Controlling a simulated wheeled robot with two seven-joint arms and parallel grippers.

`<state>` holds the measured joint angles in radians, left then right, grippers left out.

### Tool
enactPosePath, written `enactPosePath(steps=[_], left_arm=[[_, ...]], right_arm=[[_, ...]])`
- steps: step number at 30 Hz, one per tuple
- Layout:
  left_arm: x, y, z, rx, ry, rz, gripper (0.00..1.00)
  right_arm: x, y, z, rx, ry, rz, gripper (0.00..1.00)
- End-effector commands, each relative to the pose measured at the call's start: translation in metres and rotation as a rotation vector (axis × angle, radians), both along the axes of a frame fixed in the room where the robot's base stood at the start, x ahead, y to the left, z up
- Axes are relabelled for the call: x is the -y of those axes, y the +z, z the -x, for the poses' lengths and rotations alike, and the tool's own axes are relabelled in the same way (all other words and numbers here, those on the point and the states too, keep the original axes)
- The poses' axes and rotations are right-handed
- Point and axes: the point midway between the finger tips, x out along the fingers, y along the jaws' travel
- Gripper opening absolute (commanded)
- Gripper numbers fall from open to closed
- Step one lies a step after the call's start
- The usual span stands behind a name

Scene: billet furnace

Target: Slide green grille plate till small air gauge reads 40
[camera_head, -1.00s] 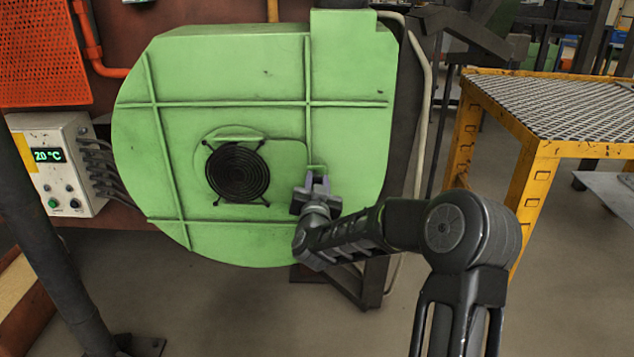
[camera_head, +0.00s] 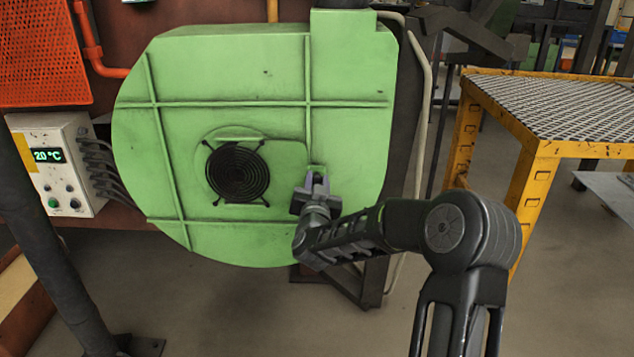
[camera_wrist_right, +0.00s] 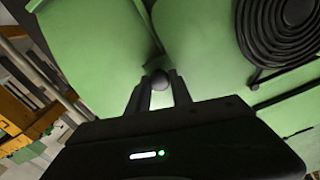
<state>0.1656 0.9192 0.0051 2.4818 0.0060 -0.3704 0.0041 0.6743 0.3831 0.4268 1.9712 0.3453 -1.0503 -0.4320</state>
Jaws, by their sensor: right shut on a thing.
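The green grille plate (camera_head: 285,160) lies against the front of the big green fan housing (camera_head: 215,75), beside and partly around the round black wire grille (camera_head: 238,172). My right gripper (camera_head: 317,180) is at the plate's lower right corner. The black grille (camera_wrist_right: 285,30) shows at the upper right there. I cannot make out a small air gauge in either view. My left gripper is not in view.
A grey control box (camera_head: 62,165) at the left shows 20 °C, with cables running to the housing. A yellow frame table with a mesh top (camera_head: 560,105) stands at the right. A dark post (camera_head: 45,255) stands at the lower left.

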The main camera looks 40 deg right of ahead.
Motion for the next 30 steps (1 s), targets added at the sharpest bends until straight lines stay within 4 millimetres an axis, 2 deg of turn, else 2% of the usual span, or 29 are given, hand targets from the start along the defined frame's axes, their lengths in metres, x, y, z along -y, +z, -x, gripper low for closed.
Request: enactPosePath(steps=[8,15,24,25,30], left_arm=[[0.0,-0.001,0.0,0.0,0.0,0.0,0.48],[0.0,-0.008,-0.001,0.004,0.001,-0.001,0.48],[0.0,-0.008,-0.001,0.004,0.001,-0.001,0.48],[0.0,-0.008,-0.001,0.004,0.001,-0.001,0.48],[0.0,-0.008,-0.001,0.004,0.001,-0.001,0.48]], right_arm=[[0.001,0.0,0.001,0.0,0.0,0.0,0.0],[0.026,-0.001,0.019,0.0,-0.003,0.002,0.0],[0.029,0.0,0.021,0.001,-0.002,-0.002,0.0],[0.029,0.0,0.021,0.001,-0.002,-0.002,0.29],[0.028,0.0,0.021,0.001,-0.001,-0.002,0.43]])
